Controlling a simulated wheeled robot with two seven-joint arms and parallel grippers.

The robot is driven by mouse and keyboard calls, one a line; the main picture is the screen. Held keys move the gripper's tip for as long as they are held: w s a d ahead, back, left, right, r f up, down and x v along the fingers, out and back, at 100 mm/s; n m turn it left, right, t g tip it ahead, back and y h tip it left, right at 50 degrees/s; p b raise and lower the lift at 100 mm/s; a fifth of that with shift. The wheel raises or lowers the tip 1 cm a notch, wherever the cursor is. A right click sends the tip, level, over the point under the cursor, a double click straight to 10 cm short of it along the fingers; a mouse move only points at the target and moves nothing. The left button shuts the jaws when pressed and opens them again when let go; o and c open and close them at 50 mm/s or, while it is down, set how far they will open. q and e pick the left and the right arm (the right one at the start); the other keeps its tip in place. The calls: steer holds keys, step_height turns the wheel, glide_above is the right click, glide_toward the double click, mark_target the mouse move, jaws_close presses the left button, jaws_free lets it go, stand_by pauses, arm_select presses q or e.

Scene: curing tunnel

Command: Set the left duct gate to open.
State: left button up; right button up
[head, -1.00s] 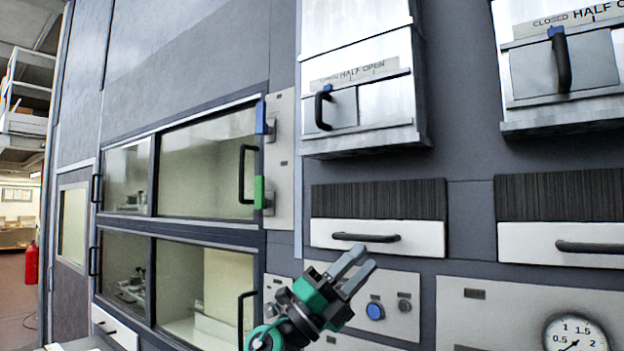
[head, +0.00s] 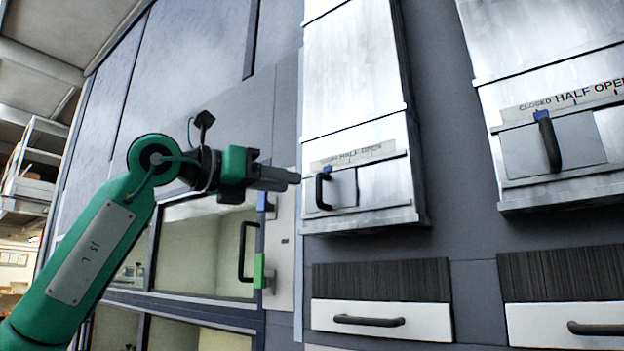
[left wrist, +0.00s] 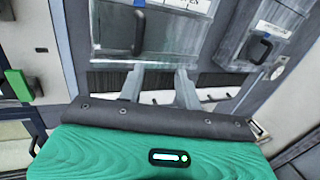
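The left duct gate (head: 344,188) is a grey sliding plate in a metal duct, with a black upright handle (head: 323,188) and a blue pointer at the left end of its scale, near the closed mark. The scale reads "HALF OPEN" further right. My left gripper (head: 292,178) points right, just left of the handle in the head view, apart from it. In the left wrist view its two fingers (left wrist: 160,84) are spread with nothing between them, and the handle (left wrist: 139,32) is beyond them. My right gripper is not in view.
A second duct gate (head: 560,148) with a similar handle is at the right, its pointer near closed. White drawers (head: 380,318) sit below the ducts. A glazed door (head: 205,250) with a black handle and green block is left of the left duct.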

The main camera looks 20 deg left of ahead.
mark_target(316, 180)
arm_select(q)
steer(key=s+a+r+n+t+y, duration=0.1)
steer(key=s+a+r+y, duration=0.1)
steer(key=s+a+r, duration=0.15)
steer(key=p+x, duration=0.1)
steer(key=x, duration=0.3)
steer(key=p+x, duration=0.2)
steer(key=x, duration=0.2)
steer(key=a+p+x, duration=0.1)
steer(key=p+x, duration=0.1)
steer(key=x, duration=0.3)
steer(key=shift+w, duration=0.3)
steer(key=shift+x, duration=0.75)
steer(key=shift+f, duration=0.15)
steer(key=shift+c, duration=0.4)
jaws_close()
